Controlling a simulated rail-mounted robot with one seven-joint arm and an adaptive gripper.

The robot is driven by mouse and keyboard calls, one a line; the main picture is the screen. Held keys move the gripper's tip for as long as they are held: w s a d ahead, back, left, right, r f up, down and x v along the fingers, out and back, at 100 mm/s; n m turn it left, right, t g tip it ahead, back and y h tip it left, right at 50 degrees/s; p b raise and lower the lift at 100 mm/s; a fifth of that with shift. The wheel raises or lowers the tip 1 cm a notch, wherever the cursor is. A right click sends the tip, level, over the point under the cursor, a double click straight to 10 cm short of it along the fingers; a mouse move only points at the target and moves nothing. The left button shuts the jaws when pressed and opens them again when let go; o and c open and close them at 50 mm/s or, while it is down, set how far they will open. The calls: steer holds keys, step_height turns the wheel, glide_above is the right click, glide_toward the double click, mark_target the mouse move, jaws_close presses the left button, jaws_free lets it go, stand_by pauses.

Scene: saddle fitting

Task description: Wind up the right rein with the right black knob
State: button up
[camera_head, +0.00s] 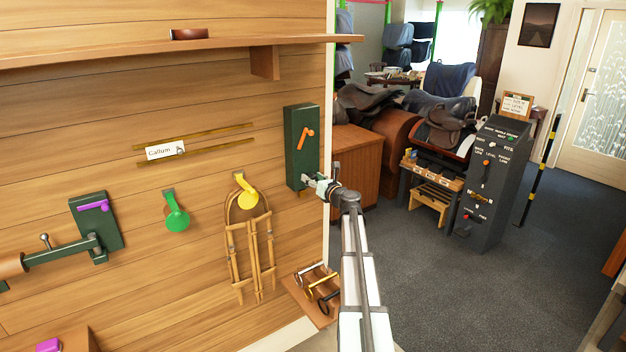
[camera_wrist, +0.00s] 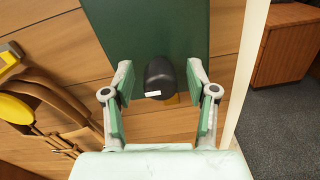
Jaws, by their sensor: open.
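The black knob (camera_wrist: 158,76) sits at the lower part of the dark green box in the wrist view, with a small white label on it. My gripper (camera_wrist: 157,100) is open, with one green-padded finger on each side of the knob; I see gaps, so it does not grip it. In the head view my gripper (camera_head: 309,183) is at the lower end of the green box (camera_head: 293,150), and the knob cannot be made out there. Tan leather straps (camera_head: 251,250) hang under a yellow hook (camera_head: 246,196); which strap is the right rein I cannot tell.
An orange lever (camera_head: 304,138) is on the green box above my gripper. A small wooden rack (camera_head: 307,296) is below. A green hook (camera_head: 177,217) and a purple-levered green box (camera_head: 95,222) are to the left. A dark control panel (camera_head: 489,185) stands right; floor between is clear.

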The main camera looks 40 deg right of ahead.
steer(key=s, duration=1.1)
steer(key=shift+s+a, duration=0.4)
